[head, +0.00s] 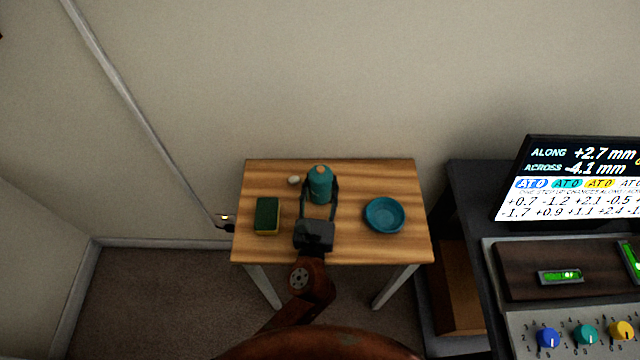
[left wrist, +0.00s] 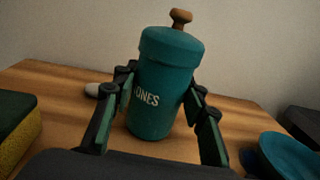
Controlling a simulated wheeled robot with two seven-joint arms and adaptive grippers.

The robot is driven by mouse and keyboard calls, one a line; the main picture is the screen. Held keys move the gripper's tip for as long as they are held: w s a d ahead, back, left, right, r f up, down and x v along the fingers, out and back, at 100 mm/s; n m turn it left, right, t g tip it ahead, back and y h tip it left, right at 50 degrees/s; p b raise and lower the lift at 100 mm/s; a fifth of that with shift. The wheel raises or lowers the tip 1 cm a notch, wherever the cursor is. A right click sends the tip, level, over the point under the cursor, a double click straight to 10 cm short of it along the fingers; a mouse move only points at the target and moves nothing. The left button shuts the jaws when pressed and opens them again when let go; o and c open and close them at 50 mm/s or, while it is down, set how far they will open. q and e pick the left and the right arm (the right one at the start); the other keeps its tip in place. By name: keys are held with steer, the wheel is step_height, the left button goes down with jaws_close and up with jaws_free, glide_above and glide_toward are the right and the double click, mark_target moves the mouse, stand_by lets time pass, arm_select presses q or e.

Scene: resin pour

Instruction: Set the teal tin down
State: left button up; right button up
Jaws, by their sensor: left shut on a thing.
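The teal tin (head: 320,187) has a lid with a small wooden knob and pale lettering on its side, partly readable as "ONES". It is upright or nearly so, over the middle of the wooden table (head: 345,245). My left gripper (head: 319,196) is shut on the tin, one finger on each side. The left wrist view shows the tin (left wrist: 168,75) close up between the fingers. Its base looks at or very near the table top; I cannot tell whether it touches. My right gripper is not in view.
A green and yellow sponge (head: 267,216) lies left of the tin. A small pale round object (head: 294,180) is behind it. A blue dish (head: 385,215) stands to the right. A dark bench with a screen (head: 580,178) and knob panel (head: 560,320) is beyond the table's right edge.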

arm_select(q)
steer(key=shift+f, duration=0.1)
steer(key=o, duration=1.3)
steer(key=shift+s, duration=0.3)
steer(key=s+p, duration=0.1)
steer(key=s, duration=0.2)
steer(key=s+a+p, duration=0.1)
steer(key=s, duration=0.3)
steer(key=s+p, duration=0.1)
steer(key=s, duration=0.3)
steer(key=shift+s+a, duration=0.15)
steer(key=shift+s, duration=0.05)
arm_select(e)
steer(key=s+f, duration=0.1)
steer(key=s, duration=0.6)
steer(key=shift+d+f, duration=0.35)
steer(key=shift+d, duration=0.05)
